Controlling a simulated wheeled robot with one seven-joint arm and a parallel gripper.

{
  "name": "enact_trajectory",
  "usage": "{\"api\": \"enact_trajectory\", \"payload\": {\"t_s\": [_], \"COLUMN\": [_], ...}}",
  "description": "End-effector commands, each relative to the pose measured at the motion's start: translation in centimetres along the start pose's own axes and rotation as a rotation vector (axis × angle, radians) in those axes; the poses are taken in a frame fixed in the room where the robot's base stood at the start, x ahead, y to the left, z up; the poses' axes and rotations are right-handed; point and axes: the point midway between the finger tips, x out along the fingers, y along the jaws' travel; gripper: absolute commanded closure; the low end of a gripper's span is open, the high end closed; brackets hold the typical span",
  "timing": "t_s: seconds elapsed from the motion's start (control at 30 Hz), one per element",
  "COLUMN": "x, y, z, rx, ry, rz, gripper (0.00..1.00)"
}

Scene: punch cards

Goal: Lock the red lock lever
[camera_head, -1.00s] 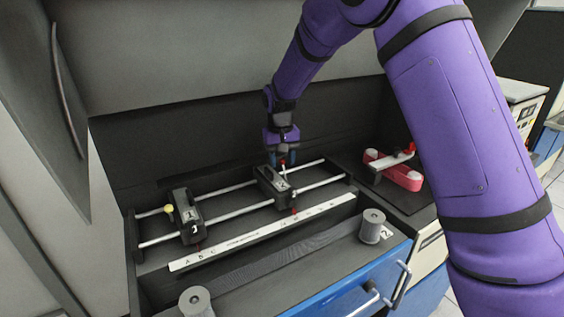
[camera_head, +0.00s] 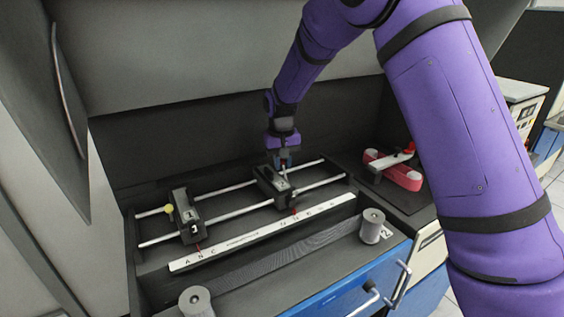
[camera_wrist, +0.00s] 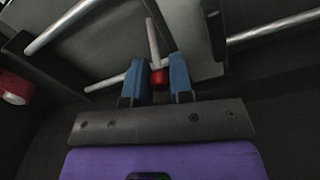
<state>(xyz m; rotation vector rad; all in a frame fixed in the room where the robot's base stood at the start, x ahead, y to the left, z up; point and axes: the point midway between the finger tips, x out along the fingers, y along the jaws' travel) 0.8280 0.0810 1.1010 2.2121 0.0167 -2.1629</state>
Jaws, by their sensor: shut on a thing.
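The red lock lever is a pale rod (camera_wrist: 152,42) with a red knob (camera_wrist: 158,77), on the right-hand slider block (camera_head: 268,184). In the head view its rod (camera_head: 285,173) stands up at a tilt from the block's top, and the knob is hidden by my fingers. My gripper (camera_head: 284,163) is above that block. In the wrist view its blue fingers (camera_wrist: 159,74) are on either side of the red knob and shut on it.
A second slider block (camera_head: 187,222) with a yellow knob (camera_head: 169,209) sits left on the same metal rails (camera_head: 235,187). A white lettered strip (camera_head: 262,232) runs in front. A red device with a white bar (camera_head: 393,170) stands to the right. A dark wall rises behind.

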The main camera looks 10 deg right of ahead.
Motion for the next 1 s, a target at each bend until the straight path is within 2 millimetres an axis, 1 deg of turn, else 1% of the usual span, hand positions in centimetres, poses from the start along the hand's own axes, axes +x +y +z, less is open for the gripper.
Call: {"api": "enact_trajectory", "payload": {"t_s": [0.27,0.53,0.8,1.0], "x": [-0.5,-0.7,-0.6,-0.4], "y": [0.3,0.8,1.2,1.4], "z": [1.0,2.5,3.8,4.4], "rx": [0.006,0.013,0.021,0.024], "ry": [0.139,0.36,0.553,0.656], "rz": [-0.039,-0.101,-0.154,-0.183], "gripper": [1.0,1.0,1.0,1.0]}}
